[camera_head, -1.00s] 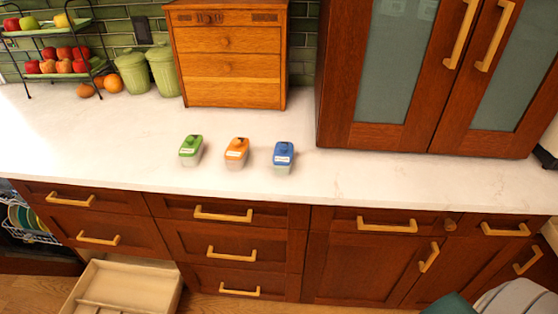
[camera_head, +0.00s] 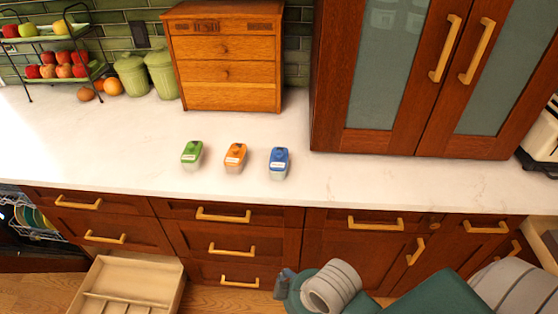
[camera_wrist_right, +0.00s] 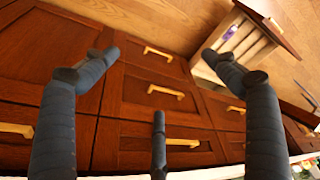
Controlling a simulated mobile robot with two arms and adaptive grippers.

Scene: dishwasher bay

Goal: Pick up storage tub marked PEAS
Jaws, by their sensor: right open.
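Three small tubs stand upright in a row on the white counter in the head view: one with a green lid (camera_head: 192,154), one with an orange lid (camera_head: 235,157) and one with a blue lid (camera_head: 279,162). Each has a white label, too small to read, so I cannot tell which is marked PEAS. My right gripper (camera_head: 285,284) is low in front of the drawer fronts, below the counter edge and apart from the tubs. In the right wrist view its dark fingers (camera_wrist_right: 160,75) are spread open with nothing between them. My left gripper is not in view.
A wooden drawer box (camera_head: 226,60), green canisters (camera_head: 147,74) and a fruit rack (camera_head: 60,72) stand at the back. A tall cabinet (camera_head: 395,138) rises at the right. An open drawer (camera_head: 130,284) juts out low at left. The counter around the tubs is clear.

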